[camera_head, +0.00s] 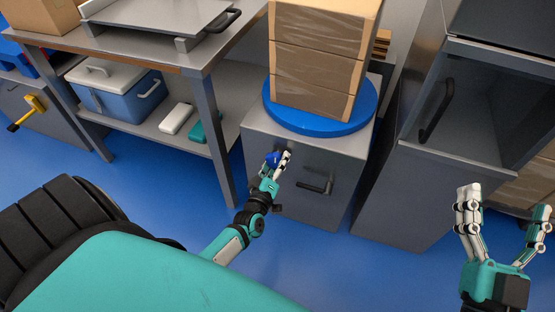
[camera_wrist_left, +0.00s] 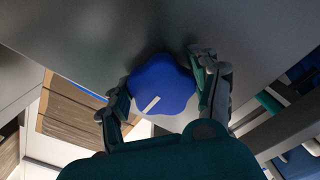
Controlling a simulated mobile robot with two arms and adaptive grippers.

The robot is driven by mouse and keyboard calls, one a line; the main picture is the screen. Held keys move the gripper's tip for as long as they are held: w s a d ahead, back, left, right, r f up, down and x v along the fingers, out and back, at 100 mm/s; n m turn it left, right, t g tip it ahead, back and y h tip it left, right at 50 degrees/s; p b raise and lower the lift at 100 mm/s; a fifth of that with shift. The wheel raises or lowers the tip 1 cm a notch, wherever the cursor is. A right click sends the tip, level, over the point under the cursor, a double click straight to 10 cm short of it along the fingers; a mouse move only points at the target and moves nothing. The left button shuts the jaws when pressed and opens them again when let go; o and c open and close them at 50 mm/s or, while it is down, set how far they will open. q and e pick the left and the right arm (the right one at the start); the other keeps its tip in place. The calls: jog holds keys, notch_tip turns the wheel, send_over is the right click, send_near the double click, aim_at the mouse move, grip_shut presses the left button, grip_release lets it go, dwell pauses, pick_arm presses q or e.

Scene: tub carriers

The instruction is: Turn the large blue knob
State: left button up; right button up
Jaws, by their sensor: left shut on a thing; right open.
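The large blue knob (camera_wrist_left: 162,88) is on the grey front of a cabinet (camera_head: 262,140). It has a lobed rim and a white mark, which points to the lower left in the left wrist view. In the head view the knob (camera_head: 272,158) is partly hidden by my left gripper (camera_head: 278,161). My left gripper (camera_wrist_left: 165,92) is shut on the knob, with a finger on either side of it. My right gripper (camera_head: 503,205) is open and empty at the lower right, in front of the grey cabinet with a glass door.
A black lever handle (camera_head: 315,184) sits right of the knob. A blue turntable (camera_head: 362,112) with stacked wrapped boxes (camera_head: 318,55) is on the cabinet top. A metal workbench (camera_head: 165,52) stands left, with a blue cooler (camera_head: 118,94) below. Blue floor is free in front.

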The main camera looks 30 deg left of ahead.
pick_arm(q)
jog(key=o, duration=1.2)
jog(key=shift+c, duration=0.2)
jog(key=v, duration=1.2)
